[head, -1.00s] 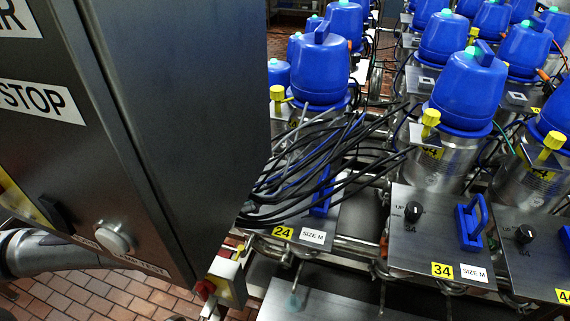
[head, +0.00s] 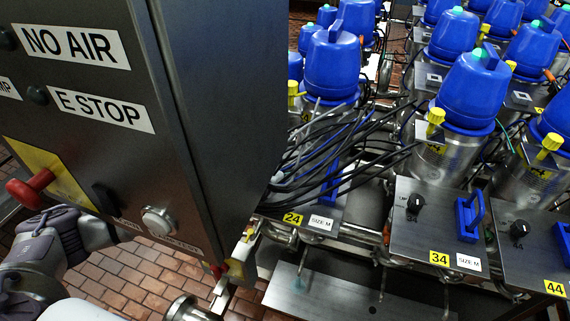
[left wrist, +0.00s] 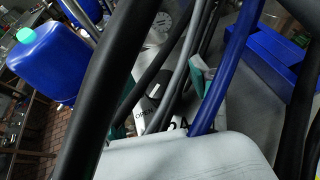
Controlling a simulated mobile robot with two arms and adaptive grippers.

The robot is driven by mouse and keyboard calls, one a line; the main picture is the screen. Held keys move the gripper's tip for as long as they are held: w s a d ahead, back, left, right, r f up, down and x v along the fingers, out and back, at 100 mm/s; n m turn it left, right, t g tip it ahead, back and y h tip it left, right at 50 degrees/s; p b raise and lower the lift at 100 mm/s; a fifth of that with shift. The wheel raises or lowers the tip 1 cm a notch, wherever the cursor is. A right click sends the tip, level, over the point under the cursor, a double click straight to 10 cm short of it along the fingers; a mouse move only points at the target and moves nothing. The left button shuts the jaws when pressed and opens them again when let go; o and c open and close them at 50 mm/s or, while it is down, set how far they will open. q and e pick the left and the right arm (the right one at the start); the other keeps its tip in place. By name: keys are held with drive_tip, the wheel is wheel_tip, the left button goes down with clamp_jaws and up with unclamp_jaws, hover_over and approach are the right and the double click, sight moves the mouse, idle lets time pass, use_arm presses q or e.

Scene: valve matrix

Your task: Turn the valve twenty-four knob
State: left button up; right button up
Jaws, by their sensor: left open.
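The panel with the yellow 24 label (head: 293,219) and a "SIZE M" tag is right of the grey cabinet in the head view. Its knob is hidden there behind the cabinet and a bundle of black cables. In the left wrist view the knob (left wrist: 157,89), dark with a white mark, shows beside the word "OPEN", partly covered by cables. My left gripper (left wrist: 160,104) is open around the knob area, with teal pads on both sides; whether it touches the knob cannot be told. In the head view it is mostly hidden by the cabinet. My right gripper is not seen.
The grey cabinet (head: 205,110) with "NO AIR" and "E STOP" labels fills the left. Black cables (head: 345,150) cross over panel 24. The blue handle (head: 331,185) stands on that panel. Panel 34 (head: 425,225) and rows of blue-topped valves (head: 468,90) are to the right.

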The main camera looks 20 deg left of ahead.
use_arm(q)
drive_tip(key=c, duration=1.2)
drive_tip(key=shift+o, duration=0.2)
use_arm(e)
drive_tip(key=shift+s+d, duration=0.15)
use_arm(q)
drive_tip(key=n+y, duration=0.4)
drive_tip(key=y, duration=0.1)
drive_tip(key=shift+d+n, duration=0.1)
drive_tip(key=shift+n, duration=0.3)
drive_tip(key=n+y, duration=0.2)
drive_tip(key=n+g+y, duration=0.1)
drive_tip(key=n+y, duration=0.1)
drive_tip(key=y, duration=0.1)
drive_tip(key=shift+g, duration=0.3)
drive_tip(key=shift+n+y, duration=0.4)
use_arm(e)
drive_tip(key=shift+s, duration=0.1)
use_arm(q)
drive_tip(key=shift+g, duration=0.3)
